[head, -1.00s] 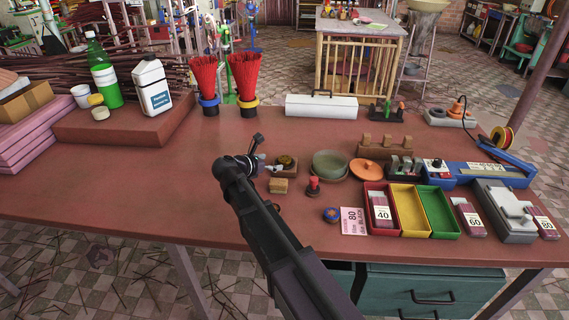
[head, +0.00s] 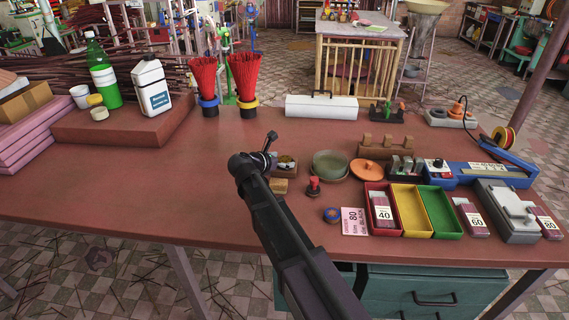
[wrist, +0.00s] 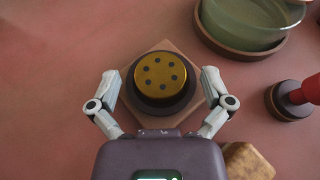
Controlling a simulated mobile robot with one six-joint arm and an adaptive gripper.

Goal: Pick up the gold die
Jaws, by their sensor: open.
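The gold die (wrist: 160,73) is a round gold disc with several dark holes, set in a dark ring on a square wooden base (wrist: 134,102). In the wrist view it lies between and slightly ahead of the fingers of my gripper (wrist: 160,84). The fingers are open, one on each side, and hold nothing; I cannot tell their height above it. In the head view the die (head: 287,160) sits on the table just right of my gripper (head: 270,140), partly hidden by it.
A tan wooden block (head: 279,186) lies close in front of the die. A round green dish (head: 331,165) and a red-knobbed stamp (head: 314,187) stand to its right.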

